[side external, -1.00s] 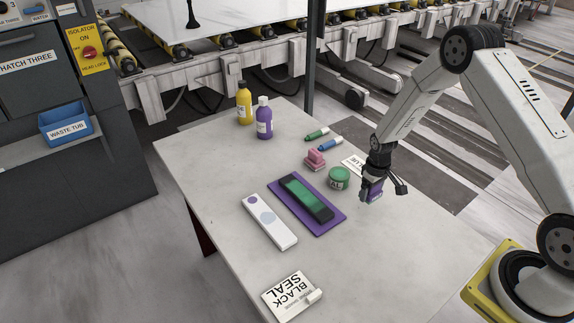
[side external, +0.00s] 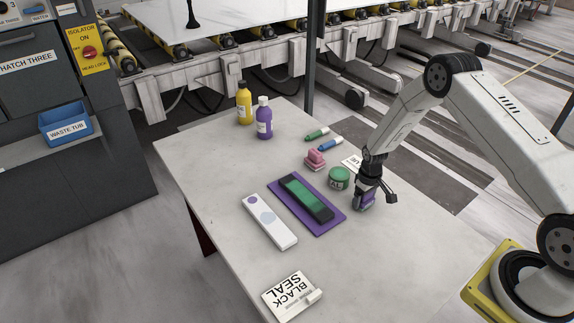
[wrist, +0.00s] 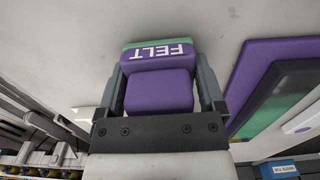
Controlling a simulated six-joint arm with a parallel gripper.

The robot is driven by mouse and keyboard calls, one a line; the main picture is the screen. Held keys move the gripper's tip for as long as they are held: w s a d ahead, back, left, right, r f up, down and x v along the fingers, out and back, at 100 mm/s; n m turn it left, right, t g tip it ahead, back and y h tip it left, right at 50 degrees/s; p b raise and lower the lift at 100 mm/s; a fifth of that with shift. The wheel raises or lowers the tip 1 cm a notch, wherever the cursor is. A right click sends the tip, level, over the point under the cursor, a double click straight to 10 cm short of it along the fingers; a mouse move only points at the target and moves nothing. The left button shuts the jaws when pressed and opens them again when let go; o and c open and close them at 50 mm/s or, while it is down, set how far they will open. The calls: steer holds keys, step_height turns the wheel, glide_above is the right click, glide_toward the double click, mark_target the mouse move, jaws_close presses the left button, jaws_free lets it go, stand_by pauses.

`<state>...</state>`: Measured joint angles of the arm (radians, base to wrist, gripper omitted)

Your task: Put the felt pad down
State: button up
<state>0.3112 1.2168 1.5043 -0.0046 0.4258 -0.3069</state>
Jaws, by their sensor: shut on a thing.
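The felt pad (wrist: 158,85) is a purple block with a green layer at its far end and the word FELT on it. My gripper (wrist: 160,80) is shut on it, one finger on each side, in the wrist view. In the side view my gripper (side external: 368,190) holds the felt pad (side external: 364,199) low at the right part of the stone slab (side external: 215,165), right of the round green tin. I cannot tell whether the pad's underside touches the slab.
Left of my gripper are a green tin (side external: 338,178), a purple mat (side external: 334,219) bearing a dark-edged green block (side external: 305,196), and a white strip (side external: 269,222). Pink blocks (side external: 315,159), two markers (side external: 330,145) and a white card (side external: 350,162) lie behind. The front right slab is clear.

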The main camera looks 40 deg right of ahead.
steer(key=shift+f, duration=0.3)
steer(key=o, duration=0.9)
steer(key=shift+r, duration=0.1)
step_height(320, 180, up, 12)
steer(key=shift+f, duration=0.15)
steer(key=shift+r, duration=0.2)
stand_by(0.7)
